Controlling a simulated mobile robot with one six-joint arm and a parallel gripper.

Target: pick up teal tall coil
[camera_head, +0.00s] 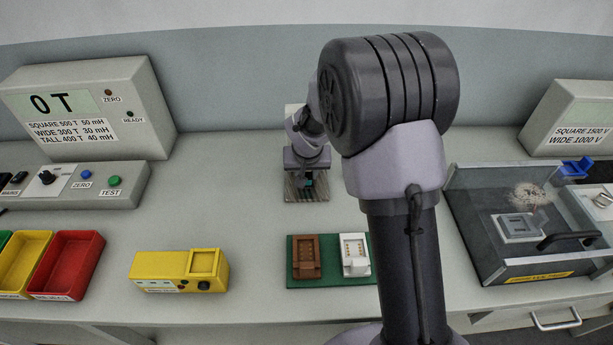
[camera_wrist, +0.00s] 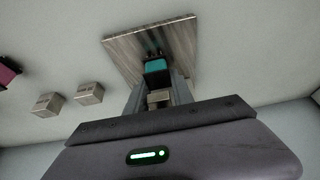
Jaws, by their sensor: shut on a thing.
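The teal tall coil (camera_wrist: 156,67) shows in the wrist view between the fingers of my gripper (camera_wrist: 157,76), with a dark band below its teal face. My gripper is shut on it. The coil is over a grey streaked square plate (camera_wrist: 122,46); I cannot tell whether it still touches the plate. In the head view only a small teal patch (camera_head: 309,183) of the coil shows below my gripper (camera_head: 308,179), over the streaked plate (camera_head: 299,197). My arm hides part of the bench to the right.
In the wrist view, two small beige blocks (camera_wrist: 48,104) (camera_wrist: 89,93) and a dark magenta thing (camera_wrist: 7,72) lie to the left. In the head view, a green board (camera_head: 330,282) with brown and white sockets, a yellow box (camera_head: 180,270) and a clear-lidded enclosure (camera_head: 478,250) stand nearer the front.

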